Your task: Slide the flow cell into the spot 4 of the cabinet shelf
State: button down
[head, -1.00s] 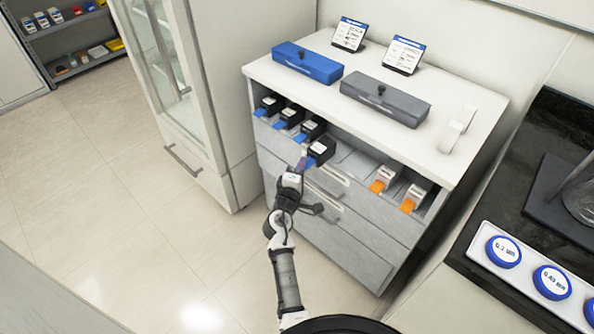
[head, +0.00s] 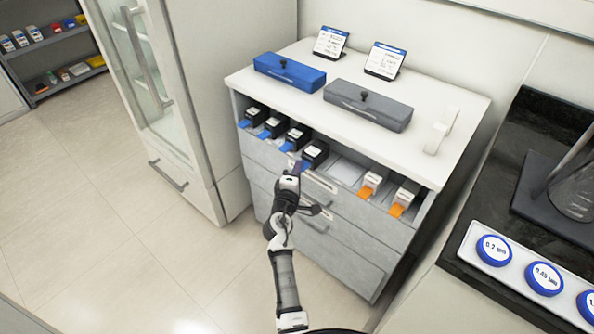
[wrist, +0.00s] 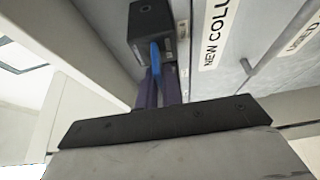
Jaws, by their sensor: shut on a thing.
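The flow cell (head: 315,153) is a black block with a blue tab. It sits at the front opening of the cabinet shelf (head: 347,172), right of three similar black blocks with blue tabs. In the wrist view the black block (wrist: 151,22) shows ahead of the fingers, its blue tab (wrist: 157,58) between them. My gripper (head: 298,168) is shut on this tab from the front; its purple fingers also show in the wrist view (wrist: 160,82). How deep the block sits in its slot is hard to tell.
Three black blocks (head: 275,125) stand to the left. Empty slots lie to the right, then two white blocks with orange tabs (head: 370,183). A blue box (head: 289,72) and a grey box (head: 368,105) stand on the cabinet top. A glass-door cabinet (head: 180,100) stands left.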

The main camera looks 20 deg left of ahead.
jog(key=shift+r, duration=0.1)
jog(key=c, duration=1.5)
grip_release()
jog(key=shift+s, duration=0.1)
jog(key=s+d+b, duration=0.1)
jog(key=s+b, duration=0.2)
jog(key=s, duration=1)
jog(key=shift+s+d, duration=0.15)
jog(key=shift+s, duration=0.15)
